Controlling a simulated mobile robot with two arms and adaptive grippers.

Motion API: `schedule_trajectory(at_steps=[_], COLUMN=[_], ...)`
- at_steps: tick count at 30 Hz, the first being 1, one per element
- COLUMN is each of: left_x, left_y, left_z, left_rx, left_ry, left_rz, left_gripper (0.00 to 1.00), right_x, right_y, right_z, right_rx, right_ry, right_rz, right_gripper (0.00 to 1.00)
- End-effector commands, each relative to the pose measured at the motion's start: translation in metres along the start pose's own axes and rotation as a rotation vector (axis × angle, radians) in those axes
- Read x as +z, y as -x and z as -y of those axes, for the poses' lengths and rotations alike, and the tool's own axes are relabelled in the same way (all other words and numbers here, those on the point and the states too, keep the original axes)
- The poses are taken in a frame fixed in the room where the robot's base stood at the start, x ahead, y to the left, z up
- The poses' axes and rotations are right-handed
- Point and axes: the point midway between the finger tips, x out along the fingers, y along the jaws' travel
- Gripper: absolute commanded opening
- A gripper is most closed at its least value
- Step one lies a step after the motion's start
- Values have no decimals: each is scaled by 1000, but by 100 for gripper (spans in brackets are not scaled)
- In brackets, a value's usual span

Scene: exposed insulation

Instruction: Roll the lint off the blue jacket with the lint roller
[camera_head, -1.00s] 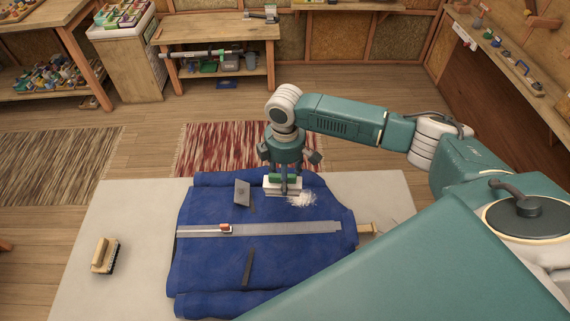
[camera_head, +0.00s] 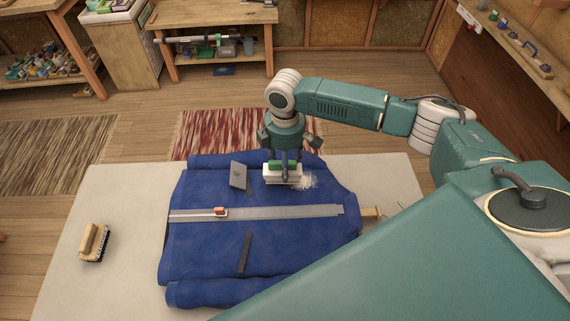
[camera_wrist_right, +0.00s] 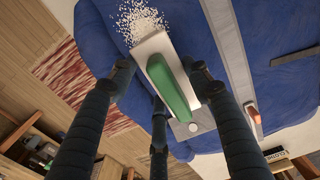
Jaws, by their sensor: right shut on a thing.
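The blue jacket (camera_head: 200,246) lies spread flat on a pale table. My right gripper (camera_head: 282,162) points down over the jacket's upper part. It is shut on a white block-shaped tool with a green grip (camera_head: 283,175), taken as the lint roller. In the right wrist view the gripper's fingers close around its green grip (camera_wrist_right: 168,82). A pale patch of lint (camera_head: 309,180) lies on the jacket just right of the tool; it also shows in the right wrist view (camera_wrist_right: 141,20). I cannot tell whether the tool touches the cloth. My left gripper is out of view.
A long grey ruler-like strip with an orange slider (camera_head: 221,212) crosses the jacket. A dark strip (camera_head: 245,252) lies lower down.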

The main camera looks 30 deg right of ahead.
Motion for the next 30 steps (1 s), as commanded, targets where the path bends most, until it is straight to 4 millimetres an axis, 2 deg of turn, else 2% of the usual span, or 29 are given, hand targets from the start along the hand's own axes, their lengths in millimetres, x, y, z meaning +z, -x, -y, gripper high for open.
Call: schedule_trajectory(at_steps=[30], left_x=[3], left_y=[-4], left_z=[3], left_rx=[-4], left_ry=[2], left_rz=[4], left_gripper=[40], right_x=[0], right_y=[-16], right_z=[0], right_rx=[-1], right_ry=[0], right_rz=[0], right_gripper=[27])
